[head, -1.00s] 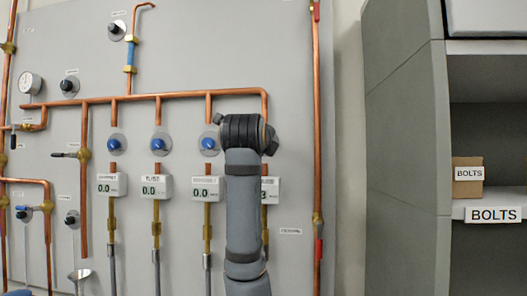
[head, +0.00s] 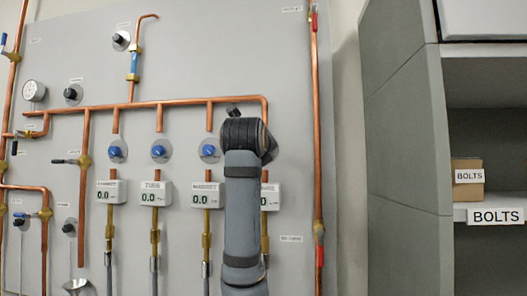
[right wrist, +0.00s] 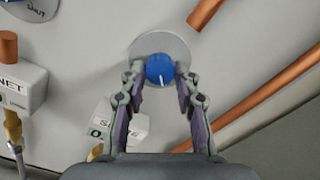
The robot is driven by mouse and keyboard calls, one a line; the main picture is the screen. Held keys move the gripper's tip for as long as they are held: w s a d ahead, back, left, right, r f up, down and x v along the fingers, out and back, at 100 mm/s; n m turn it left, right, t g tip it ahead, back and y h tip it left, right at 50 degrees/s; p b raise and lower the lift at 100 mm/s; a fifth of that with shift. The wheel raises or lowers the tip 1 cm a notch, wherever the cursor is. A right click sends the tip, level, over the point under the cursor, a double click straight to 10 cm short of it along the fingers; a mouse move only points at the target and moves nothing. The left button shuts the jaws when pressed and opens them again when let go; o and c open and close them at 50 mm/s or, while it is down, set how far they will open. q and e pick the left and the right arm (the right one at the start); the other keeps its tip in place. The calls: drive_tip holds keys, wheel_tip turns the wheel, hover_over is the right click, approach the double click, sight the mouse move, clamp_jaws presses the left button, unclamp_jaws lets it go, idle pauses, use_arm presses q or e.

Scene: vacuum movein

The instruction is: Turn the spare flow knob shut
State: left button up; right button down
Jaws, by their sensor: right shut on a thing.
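The blue spare flow knob (right wrist: 159,66) sits on a round grey plate in the right wrist view. My right gripper (right wrist: 161,77) is shut on it, one finger at each side. The knob's white mark points roughly down in that view. The white readout (right wrist: 124,126) below it is partly covered by a finger; its label shows an S and an E, and a 0 is visible. My left gripper is not in view.
Several other blue knobs, including one (head: 209,150) left of my arm, sit above white readouts (head: 155,194) showing 0.0. Copper pipes (head: 170,103) cross the grey panel. A grey shelf unit (head: 405,120) with a bolts box (head: 467,175) stands at right.

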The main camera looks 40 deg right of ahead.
drive_tip(key=shift+f, duration=0.15)
drive_tip(key=c, duration=1)
unclamp_jaws()
drive_tip(key=v, duration=1.2)
drive_tip(key=shift+w, duration=0.1)
